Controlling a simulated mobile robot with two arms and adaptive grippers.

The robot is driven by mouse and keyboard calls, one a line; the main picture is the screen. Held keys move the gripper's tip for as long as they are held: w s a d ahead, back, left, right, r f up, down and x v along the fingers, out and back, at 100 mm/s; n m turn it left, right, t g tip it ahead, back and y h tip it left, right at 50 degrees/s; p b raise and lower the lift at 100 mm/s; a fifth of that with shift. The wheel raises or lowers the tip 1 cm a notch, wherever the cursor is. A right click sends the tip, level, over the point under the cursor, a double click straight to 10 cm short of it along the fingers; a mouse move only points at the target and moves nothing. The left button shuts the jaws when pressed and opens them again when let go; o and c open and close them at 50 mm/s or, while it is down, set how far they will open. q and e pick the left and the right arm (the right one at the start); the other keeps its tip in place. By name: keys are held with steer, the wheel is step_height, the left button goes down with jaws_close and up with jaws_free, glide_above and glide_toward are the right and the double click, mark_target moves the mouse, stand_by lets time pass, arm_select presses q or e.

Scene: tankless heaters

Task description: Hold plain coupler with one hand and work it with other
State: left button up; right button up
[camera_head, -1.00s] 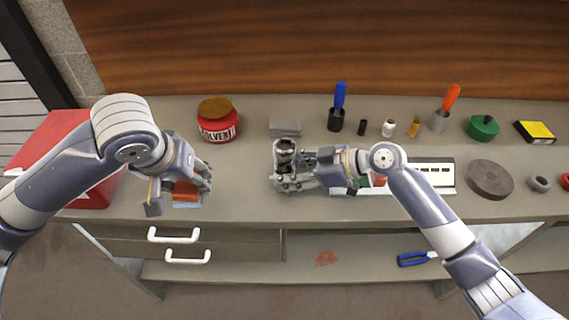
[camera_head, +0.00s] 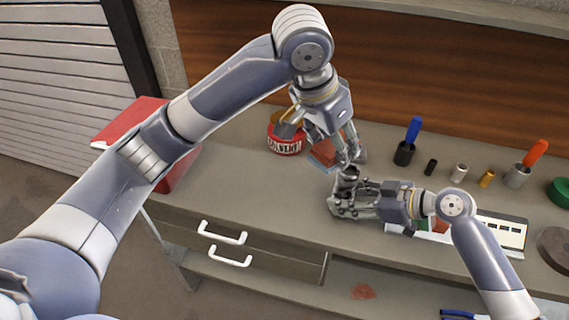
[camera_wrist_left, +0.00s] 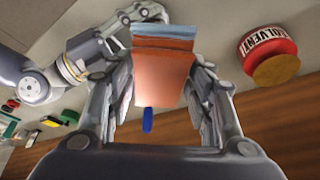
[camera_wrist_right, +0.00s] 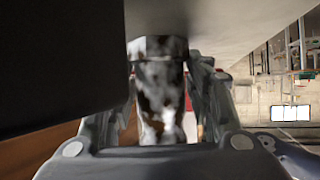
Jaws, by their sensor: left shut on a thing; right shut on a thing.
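The plain coupler, a short dark metal piece with pale mottling (camera_head: 348,182), stands roughly upright in my right gripper (camera_head: 342,207), low over the bench. In the right wrist view the coupler (camera_wrist_right: 158,100) sits between the fingers, its wider collar at the top. My left gripper (camera_head: 350,152) points down just above and behind it, shut on an orange block with a blue layer (camera_wrist_left: 162,70). The block also shows in the head view (camera_head: 323,153). I cannot tell whether the block touches the coupler. A large dark shape hides the upper left of the right wrist view.
The red solvent can (camera_head: 284,140) stands behind my left gripper. Blue-handled (camera_head: 412,132) and orange-handled (camera_head: 533,155) brushes and small cylinders stand at the back right. A white-framed case (camera_head: 500,233) lies near my right arm. The bench left of the grippers (camera_head: 235,190) is clear.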

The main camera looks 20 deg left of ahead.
mark_target(348, 178)
arm_select(q)
steer(key=shift+m+h, duration=0.3)
steer(key=shift+m, duration=0.5)
steer(key=d+r, duration=0.2)
steer(key=d, duration=0.1)
steer(key=shift+w+d+r, duration=0.1)
steer(key=shift+w+d, duration=0.05)
steer(key=shift+d, duration=0.05)
steer(key=shift+d+f, duration=0.15)
steer(key=shift+f, duration=1.7)
steer(key=shift+d+f, duration=0.1)
steer(key=shift+f, duration=1.7)
steer(key=shift+w+f, duration=0.2)
steer(key=shift+w, duration=0.9)
steer(key=shift+c, duration=0.4)
steer(key=shift+w+r, duration=0.1)
steer(key=shift+w, duration=0.65)
steer(key=shift+s, duration=1.85)
steer(key=shift+w, duration=1.85)
steer(key=s, duration=0.3)
steer(key=shift+s, duration=0.35)
steer(key=shift+r, duration=4)
